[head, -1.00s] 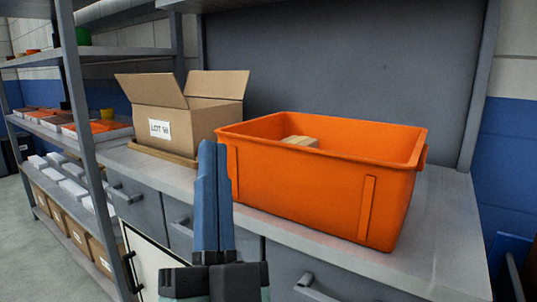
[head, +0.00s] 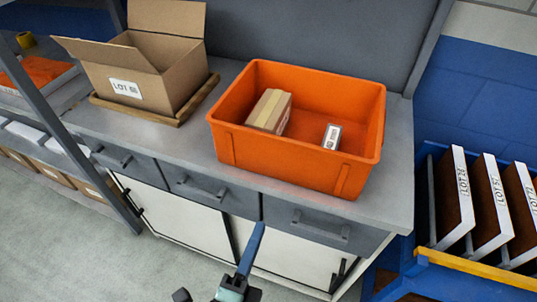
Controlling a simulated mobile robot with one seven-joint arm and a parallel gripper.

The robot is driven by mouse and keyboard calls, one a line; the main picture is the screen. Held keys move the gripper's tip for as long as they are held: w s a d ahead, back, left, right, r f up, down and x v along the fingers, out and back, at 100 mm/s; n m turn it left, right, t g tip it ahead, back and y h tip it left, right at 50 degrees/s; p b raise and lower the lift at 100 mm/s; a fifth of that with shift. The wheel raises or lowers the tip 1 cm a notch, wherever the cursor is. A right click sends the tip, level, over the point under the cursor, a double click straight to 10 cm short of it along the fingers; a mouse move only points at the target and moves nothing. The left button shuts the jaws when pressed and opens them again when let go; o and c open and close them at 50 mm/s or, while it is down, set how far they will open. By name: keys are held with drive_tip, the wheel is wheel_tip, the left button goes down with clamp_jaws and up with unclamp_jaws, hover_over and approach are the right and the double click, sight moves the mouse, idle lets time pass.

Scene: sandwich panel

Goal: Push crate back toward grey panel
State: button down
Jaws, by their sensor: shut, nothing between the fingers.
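The orange crate (head: 290,158) stands upright on the grey worktop (head: 395,205), with its front wall close to the worktop's front edge. Inside it lie a small cardboard box (head: 270,110) and a small white-labelled item (head: 332,136). The grey panel (head: 320,38) rises behind the worktop; a strip of worktop shows between it and the crate on the right. My gripper (head: 258,228) is shut and empty, in front of the drawers, below the crate in the picture and apart from it.
An open cardboard box (head: 150,70) labelled LOT stands on a wooden board (head: 200,98) left of the crate. A blue rack (head: 440,258) with several LOT panels (head: 492,205) is at the right. Grey drawers (head: 210,190) and pale cabinet doors are below the worktop. A shelf unit is at the left.

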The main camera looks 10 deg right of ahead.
approach(288, 173)
drive_tip(key=shift+g, duration=0.4)
drive_tip(key=x, duration=0.7)
drive_tip(key=shift+a+r, duration=0.15)
drive_tip(key=shift+r, duration=0.15)
drive_tip(key=x, duration=0.7)
drive_tip(key=shift+s, duration=0.1)
